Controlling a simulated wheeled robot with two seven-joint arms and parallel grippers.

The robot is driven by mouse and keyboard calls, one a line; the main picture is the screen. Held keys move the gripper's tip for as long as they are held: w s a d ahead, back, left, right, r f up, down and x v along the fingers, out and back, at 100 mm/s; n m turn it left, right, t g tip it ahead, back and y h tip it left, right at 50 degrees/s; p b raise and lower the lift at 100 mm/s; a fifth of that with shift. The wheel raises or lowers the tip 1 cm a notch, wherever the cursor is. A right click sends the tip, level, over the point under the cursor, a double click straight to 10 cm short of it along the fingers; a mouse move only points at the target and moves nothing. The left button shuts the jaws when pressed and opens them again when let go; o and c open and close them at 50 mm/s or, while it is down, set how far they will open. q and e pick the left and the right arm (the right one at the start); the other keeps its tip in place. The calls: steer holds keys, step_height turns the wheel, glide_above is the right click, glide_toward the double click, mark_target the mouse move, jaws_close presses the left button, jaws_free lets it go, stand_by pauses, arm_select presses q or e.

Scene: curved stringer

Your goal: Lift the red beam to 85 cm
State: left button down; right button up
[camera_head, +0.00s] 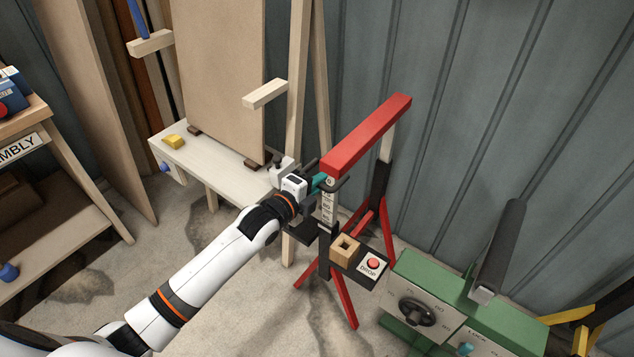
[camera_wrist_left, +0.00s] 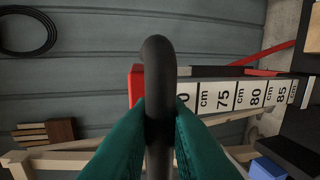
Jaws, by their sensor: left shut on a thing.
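The red beam (camera_head: 367,135) lies level across the top of a red and black stand, its near end toward me. A pale post with a cm scale (camera_head: 328,208) rises under that near end. In the left wrist view the scale (camera_wrist_left: 240,95) shows 75, 80 and 85, and the beam's red end (camera_wrist_left: 136,85) is beside it. My left gripper (camera_head: 320,182) is at the beam's near end, its teal fingers shut on a black curved handle (camera_wrist_left: 158,55). The fingers also show in the left wrist view (camera_wrist_left: 160,120). My right gripper is not in view.
A shelf on the stand holds a wooden block with a square hole (camera_head: 344,250) and a red DROP button (camera_head: 373,264). A green machine (camera_head: 445,300) stands to the right. A pale bench (camera_head: 210,160) and an upright panel are behind my left arm.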

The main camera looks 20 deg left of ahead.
arm_select(q)
steer(key=shift+w+r, duration=0.1)
steer(key=shift+r, duration=0.2)
steer(key=c, duration=1.5)
jaws_free()
steer(key=shift+f, duration=0.2)
steer(key=shift+o, duration=0.2)
steer(key=v, duration=1.2)
steer(key=shift+f, duration=0.15)
